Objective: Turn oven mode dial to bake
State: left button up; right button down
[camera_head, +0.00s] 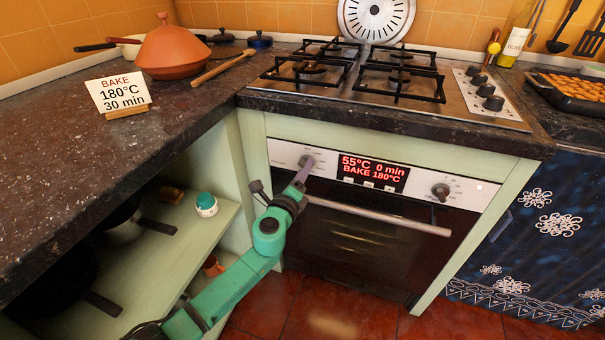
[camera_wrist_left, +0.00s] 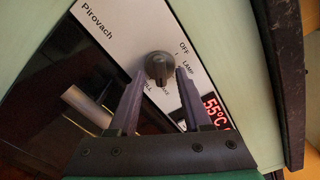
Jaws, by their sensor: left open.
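The oven (camera_head: 350,238) has a white panel with a dark left dial (camera_head: 306,161) and a right dial (camera_head: 440,191). In the left wrist view the left dial (camera_wrist_left: 158,66) has labels around it, including OFF and LAMP; others are partly hidden by the fingers. I cannot tell which label it points at. My left gripper (camera_head: 303,168) is open at the left dial. In the wrist view its fingers (camera_wrist_left: 160,78) lie on either side of the dial; I cannot tell whether they touch it. The red display (camera_head: 373,172) reads 55°C, 0 min, BAKE 180°C.
The oven door handle (camera_head: 378,214) sticks out just below the panel. A card (camera_head: 118,93) on the counter reads BAKE 180°C 30 min. The gas hob (camera_head: 385,80) is above the oven. Open shelves (camera_head: 190,232) with pans are at the left, near my left arm.

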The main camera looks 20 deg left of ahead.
pick_arm(q)
jog(key=s, duration=1.4)
jog(key=shift+s+a+b, duration=0.3)
jog(key=shift+a, duration=0.15)
pick_arm(e)
jog(key=shift+w+a+r, duration=0.1)
jog(key=shift+w+r, duration=0.3)
jog(key=shift+w, duration=0.1)
pick_arm(q)
jog(key=shift+f, duration=0.1)
